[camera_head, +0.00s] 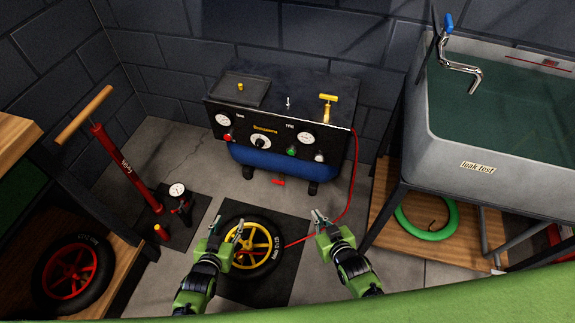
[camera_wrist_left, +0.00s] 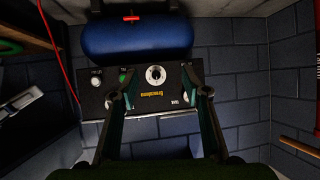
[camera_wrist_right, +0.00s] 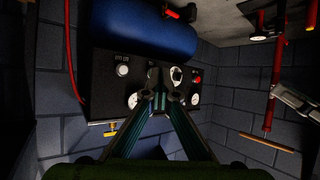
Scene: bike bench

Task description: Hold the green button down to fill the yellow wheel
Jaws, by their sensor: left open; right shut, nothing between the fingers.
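The green button (camera_head: 291,152) is on the front panel of the black compressor (camera_head: 275,118), and also shows in the left wrist view (camera_wrist_left: 122,78). In the right wrist view the fingertips appear to hide it. The yellow wheel (camera_head: 278,236) lies flat on a dark floor mat, with a red hose (camera_head: 335,207) running to it from the compressor. My left gripper (camera_head: 225,224) is open and empty, above the wheel's left part. My right gripper (camera_head: 321,218) is shut and empty, right of the wheel. Both are apart from the panel in the head view.
The panel also bears a red button (camera_head: 227,137), a dial (camera_head: 261,142), gauges and a white knob (camera_head: 319,157). A leak-test sink (camera_head: 490,150) stands right. A red wheel (camera_head: 73,272) is at lower left.

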